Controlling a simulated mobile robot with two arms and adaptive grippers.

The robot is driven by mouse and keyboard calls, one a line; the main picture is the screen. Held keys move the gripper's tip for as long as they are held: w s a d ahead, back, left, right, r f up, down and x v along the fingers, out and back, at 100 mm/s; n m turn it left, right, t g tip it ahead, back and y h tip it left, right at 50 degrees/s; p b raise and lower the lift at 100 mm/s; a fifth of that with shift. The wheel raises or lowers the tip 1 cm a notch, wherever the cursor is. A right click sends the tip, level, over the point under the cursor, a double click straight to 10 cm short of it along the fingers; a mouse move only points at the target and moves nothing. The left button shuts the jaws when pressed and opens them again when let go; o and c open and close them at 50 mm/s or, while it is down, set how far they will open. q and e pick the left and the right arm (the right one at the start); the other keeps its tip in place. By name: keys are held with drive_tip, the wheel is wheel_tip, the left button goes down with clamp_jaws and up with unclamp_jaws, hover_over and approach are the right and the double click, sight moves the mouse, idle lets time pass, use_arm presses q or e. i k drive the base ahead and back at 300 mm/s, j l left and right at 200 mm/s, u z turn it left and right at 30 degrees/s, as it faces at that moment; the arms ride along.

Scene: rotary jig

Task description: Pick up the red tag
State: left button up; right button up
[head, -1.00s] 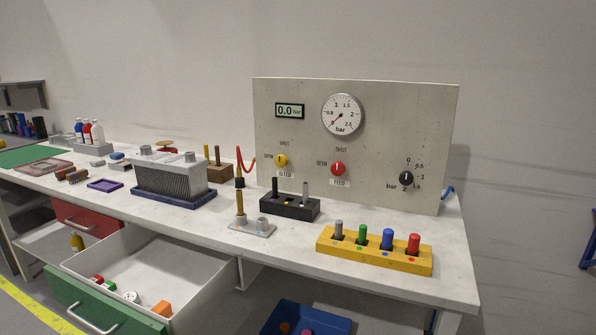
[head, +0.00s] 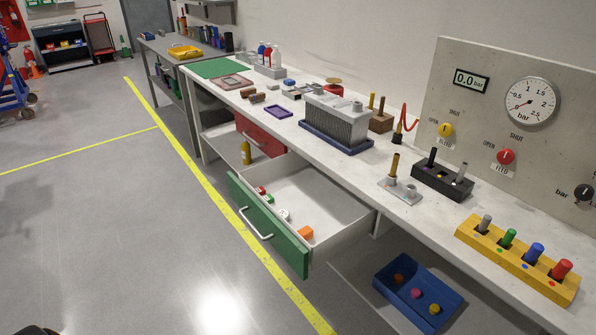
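A small red piece (head: 261,190) lies at the left end inside the open green-fronted drawer (head: 330,222). It is too small to tell for certain whether it is the red tag. Neither of my grippers is in view.
The drawer sticks out from under the long workbench (head: 372,187). A blue bin (head: 413,309) with several round pieces sits lower right. A yellow rack (head: 512,262) with coloured pegs stands on the bench. The floor (head: 130,235) at left is clear.

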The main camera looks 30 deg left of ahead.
sight(262, 191)
drive_tip(key=u, duration=1.2)
